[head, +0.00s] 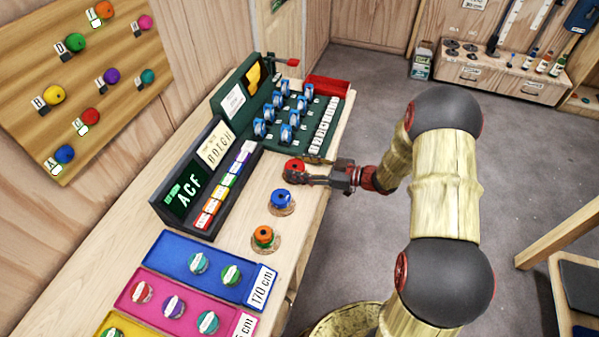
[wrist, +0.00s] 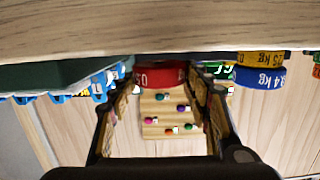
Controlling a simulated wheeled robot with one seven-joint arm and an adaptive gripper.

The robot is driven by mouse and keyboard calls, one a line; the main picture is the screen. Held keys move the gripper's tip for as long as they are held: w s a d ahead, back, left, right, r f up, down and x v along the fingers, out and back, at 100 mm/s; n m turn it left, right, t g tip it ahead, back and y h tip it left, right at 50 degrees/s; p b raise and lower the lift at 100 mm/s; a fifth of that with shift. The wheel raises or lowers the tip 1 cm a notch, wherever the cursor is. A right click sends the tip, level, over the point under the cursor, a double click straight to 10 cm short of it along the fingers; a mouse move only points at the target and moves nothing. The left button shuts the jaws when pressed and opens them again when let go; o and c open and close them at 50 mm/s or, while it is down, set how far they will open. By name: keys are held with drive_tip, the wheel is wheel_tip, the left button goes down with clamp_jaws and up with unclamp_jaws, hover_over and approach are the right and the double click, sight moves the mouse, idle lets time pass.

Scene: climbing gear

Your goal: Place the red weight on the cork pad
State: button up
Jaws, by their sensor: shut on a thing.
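The red weight (head: 294,165) is between the fingers of my gripper (head: 309,172), over the workbench just beyond the blue weight. In the wrist view the red weight (wrist: 161,73) shows between the two fingertips (wrist: 163,84), near the bench surface; I cannot tell whether it touches the bench. I cannot see a cork pad below the red weight; my gripper covers part of that spot.
A dark ACF display box (head: 182,184) with colored labels stands left of the gripper. A green rack (head: 268,122) of blue devices and a red tray (head: 327,86) stand behind. Blue (head: 207,283) and pink (head: 160,320) trays lie in front. Bare bench (head: 240,210) shows between.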

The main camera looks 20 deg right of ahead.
drive_tip(key=shift+f, duration=0.55)
drive_tip(key=shift+f, duration=0.1)
